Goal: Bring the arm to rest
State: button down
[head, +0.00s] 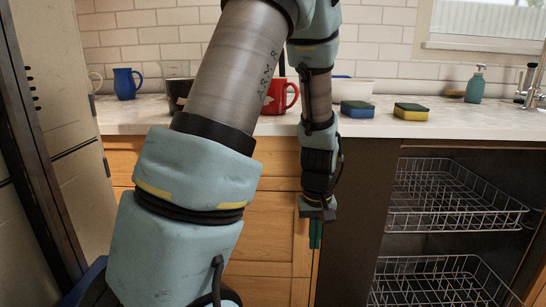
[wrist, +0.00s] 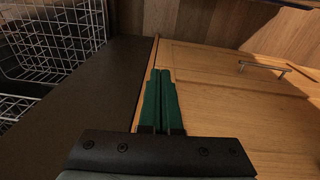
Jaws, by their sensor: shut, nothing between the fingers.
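My gripper (head: 315,236) hangs pointing down in front of the wooden cabinet, below the counter edge, at the dark panel beside the open rack bay. Its green fingers are shut together with nothing between them. In the wrist view my gripper (wrist: 160,72) shows two green fingers side by side against the wooden cabinet front and the dark panel. My arm fills much of the middle of the head view and hides part of the counter.
The counter (head: 440,125) carries a blue mug (head: 126,84), a red mug (head: 283,96), a blue sponge (head: 357,109), a yellow-blue sponge (head: 412,111) and a teal soap bottle (head: 475,85). Wire racks (head: 450,200) stand in the open bay at right. A cabinet handle (wrist: 262,67) sticks out.

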jog(key=s+a+r, duration=0.2)
jog(key=a+r, duration=0.2)
jog(key=a, duration=0.5)
jog(key=s+a+r, duration=0.2)
jog(key=a+r, duration=0.2)
jog(key=a, duration=0.4)
notch_tip(320, 180, up, 22)
jog(key=m+p, duration=0.1)
jog(key=p, duration=2)
jog(key=shift+s+f+t, duration=0.2)
jog(key=shift+f+t, duration=0.05)
jog(key=shift+t, duration=0.05)
